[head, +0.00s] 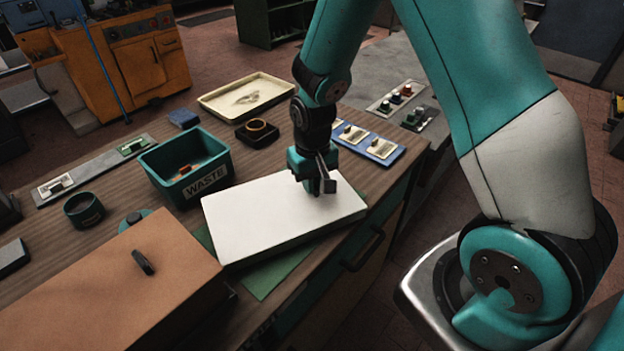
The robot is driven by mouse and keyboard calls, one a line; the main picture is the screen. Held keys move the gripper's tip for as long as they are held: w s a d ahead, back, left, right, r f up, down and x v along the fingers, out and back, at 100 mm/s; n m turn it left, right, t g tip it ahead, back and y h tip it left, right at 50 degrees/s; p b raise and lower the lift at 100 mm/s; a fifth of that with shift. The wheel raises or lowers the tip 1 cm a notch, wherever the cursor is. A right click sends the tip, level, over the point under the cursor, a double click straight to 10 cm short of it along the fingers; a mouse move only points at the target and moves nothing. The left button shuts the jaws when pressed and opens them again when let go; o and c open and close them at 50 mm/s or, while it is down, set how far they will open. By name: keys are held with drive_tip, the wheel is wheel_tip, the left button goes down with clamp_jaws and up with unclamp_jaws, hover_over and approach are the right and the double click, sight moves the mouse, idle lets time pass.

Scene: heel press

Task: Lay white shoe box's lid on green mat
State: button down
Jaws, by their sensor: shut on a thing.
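The white lid (265,215), a flat slab with thin sides, is at the middle of the workbench in the head view. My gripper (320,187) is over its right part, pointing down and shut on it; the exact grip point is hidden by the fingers. The green mat (272,276) shows below the lid along its front and left edges; the rest is covered. I cannot tell whether the lid touches the mat or is slightly above it. I make out no separate white box below the lid.
A brown box (105,285) with a dark handle stands at front left. A green WASTE bin (166,189) is close behind the lid. A cream tray (246,96), a dark block with a ring (257,131) and a blue panel (368,143) lie farther back.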

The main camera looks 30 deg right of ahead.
drive_tip(key=shift+f, duration=0.2)
drive_tip(key=c, duration=1.2)
unclamp_jaws()
drive_tip(key=shift+r, duration=0.1)
drive_tip(key=shift+o, duration=0.2)
drive_tip(key=shift+r, duration=0.4)
wheel_tip(320, 180, up, 12)
drive_tip(key=f+b, duration=0.1)
drive_tip(key=b, duration=0.1)
drive_tip(key=s+a+r+n+y, duration=0.2)
drive_tip(key=s+a+r+n, duration=0.2)
drive_tip(key=s, duration=0.6)
drive_tip(key=s+a+r+n+y, duration=0.2)
drive_tip(key=s+a+r+n, duration=0.2)
drive_tip(key=s+a, duration=0.4)
drive_tip(key=shift+s+a+r, duration=0.25)
drive_tip(key=shift+s+r, duration=0.6)
drive_tip(key=shift+s, duration=0.25)
